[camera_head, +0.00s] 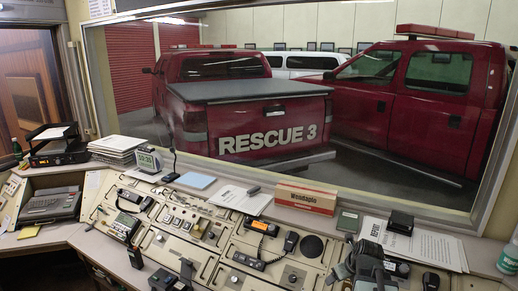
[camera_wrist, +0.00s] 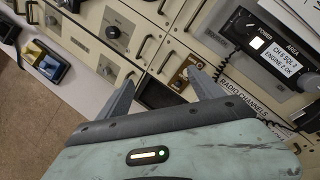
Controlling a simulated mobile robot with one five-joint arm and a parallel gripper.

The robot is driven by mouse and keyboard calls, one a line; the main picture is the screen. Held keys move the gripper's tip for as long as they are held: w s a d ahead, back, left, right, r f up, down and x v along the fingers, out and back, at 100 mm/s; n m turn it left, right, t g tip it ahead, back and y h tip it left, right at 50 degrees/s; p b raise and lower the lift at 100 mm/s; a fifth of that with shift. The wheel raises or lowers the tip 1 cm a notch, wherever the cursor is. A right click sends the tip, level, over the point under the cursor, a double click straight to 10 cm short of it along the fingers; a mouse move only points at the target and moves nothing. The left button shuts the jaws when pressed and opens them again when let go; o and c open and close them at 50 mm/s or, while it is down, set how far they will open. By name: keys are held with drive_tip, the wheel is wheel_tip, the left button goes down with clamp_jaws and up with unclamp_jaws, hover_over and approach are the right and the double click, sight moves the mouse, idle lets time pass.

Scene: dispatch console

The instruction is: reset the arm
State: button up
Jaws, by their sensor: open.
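My gripper (camera_wrist: 160,82) shows in the wrist view with its two grey fingers spread apart and nothing between them. Behind the fingers are the cream console panels (camera_wrist: 140,22) with knobs and latches. I cannot tell how far the fingertips are from the panels.
A printer (camera_head: 50,205) is at the left. A window behind shows red trucks (camera_head: 250,110). Bare floor (camera_wrist: 35,120) shows in the wrist view.

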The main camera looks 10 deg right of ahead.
drive_tip(key=w+a+f+n+g+y, duration=0.1)
drive_tip(key=a+f+n+g, duration=0.1)
drive_tip(key=a+n, duration=1.05)
drive_tip(key=s+a+n+g, duration=0.1)
drive_tip(key=s+a+n, duration=0.15)
drive_tip(key=a, duration=0.35)
drive_tip(key=s+a+n, duration=0.1)
drive_tip(key=a+n, duration=0.3)
drive_tip(key=a, duration=0.3)
drive_tip(key=s+n+g, duration=0.1)
drive_tip(key=n, duration=0.4)
drive_tip(key=s+d+n, duration=0.1)
drive_tip(key=s+n, duration=0.1)
drive_tip(key=n, duration=0.2)
drive_tip(key=s+d+f+n+g+h, duration=0.1)
drive_tip(key=n, duration=0.4)
drive_tip(key=shift+s+f+n+g, duration=0.1)
drive_tip(key=shift+s+n+g, duration=0.15)
drive_tip(key=shift+n+g, duration=0.05)
drive_tip(key=shift+a, duration=0.1)
